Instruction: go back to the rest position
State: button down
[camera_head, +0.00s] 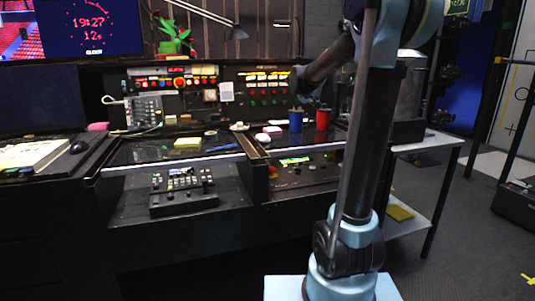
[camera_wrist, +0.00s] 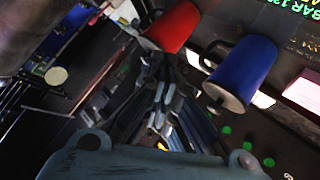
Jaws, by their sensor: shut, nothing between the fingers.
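My gripper shows in the wrist view (camera_wrist: 160,98), with its dark metal fingers together in the middle and nothing between them. In the head view my arm rises on the right and bends down to the left, so that its dark end (camera_head: 301,86) is in front of the right part of the upright button panel (camera_head: 228,92). The fingers are too small and dark to make out there. A red cup (camera_head: 322,119) and a blue cup (camera_head: 296,121) stand on the desk below. In the wrist view the red cup (camera_wrist: 172,27) and blue cup (camera_wrist: 243,72) appear tilted beyond the fingers.
The black console desk (camera_head: 120,151) holds a yellow block (camera_head: 187,142), a blue pen (camera_head: 222,147) and a pink block (camera_head: 97,127). A control box (camera_head: 183,191) sits on the lower shelf. A plant (camera_head: 173,38) stands on the panel top. A white side table (camera_head: 428,142) is at right.

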jog(key=s+d+f+g+y, duration=0.1)
jog(key=s+f+g, duration=0.1)
jog(key=s+f, duration=0.5)
jog(key=s+d+f+m+g, duration=0.1)
jog(key=s+f, duration=0.1)
jog(key=s, duration=0.9)
jog(key=s+d+f+g+y, duration=0.1)
jog(key=s+f+g, duration=0.1)
jog(key=s+f, duration=0.5)
jog(key=s+a+f+g+y, duration=0.1)
jog(key=s+a+f+y, duration=0.1)
jog(key=s+f, duration=0.4)
jog(key=s+a+f+g+y, duration=0.2)
jog(key=s+f, duration=0.4)
jog(key=s, duration=1)
jog(key=shift+s+a+f+n, duration=0.15)
jog(key=shift+s+a+n, duration=0.2)
jog(key=shift+a, duration=0.55)
jog(key=shift+w+f+g, duration=0.2)
jog(key=shift+w+g, duration=0.1)
jog(key=shift+w, duration=0.15)
